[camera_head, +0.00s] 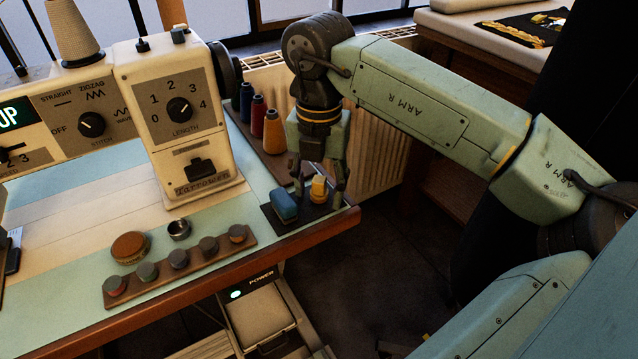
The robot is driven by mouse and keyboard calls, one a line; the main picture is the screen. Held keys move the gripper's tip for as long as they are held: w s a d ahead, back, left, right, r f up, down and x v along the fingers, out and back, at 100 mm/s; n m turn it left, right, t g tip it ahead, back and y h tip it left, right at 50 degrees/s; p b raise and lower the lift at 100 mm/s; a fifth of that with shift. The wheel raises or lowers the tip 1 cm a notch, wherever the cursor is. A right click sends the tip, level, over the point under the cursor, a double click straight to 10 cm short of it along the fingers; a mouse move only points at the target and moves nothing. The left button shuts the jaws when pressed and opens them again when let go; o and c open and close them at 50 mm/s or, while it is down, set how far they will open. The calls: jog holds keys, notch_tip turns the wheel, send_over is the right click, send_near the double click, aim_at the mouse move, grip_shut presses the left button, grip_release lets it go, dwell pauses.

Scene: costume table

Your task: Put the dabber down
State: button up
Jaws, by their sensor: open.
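A small yellow piece (318,188), which looks like the dabber, stands on a dark mat (310,214) at the table's right corner. My gripper (319,196) points down over it, with one finger on each side. The fingers look apart from the yellow piece, so the gripper is open around it. Its lower part seems to rest on the mat, though contact is hard to tell at this size. A blue block (284,205) sits on the same mat, just left of my left finger.
The sewing machine (180,110) stands left of my gripper. Thread spools (272,131) stand behind the mat. A strip of round pads (178,262), a small metal cup (179,229) and a round brown tin (130,247) lie front left. The table edge (230,262) is close by.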

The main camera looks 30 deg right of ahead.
aim_at(319, 180)
notch_tip(319, 180, up, 12)
jog(key=p, duration=0.7)
jog(key=shift+r, duration=0.15)
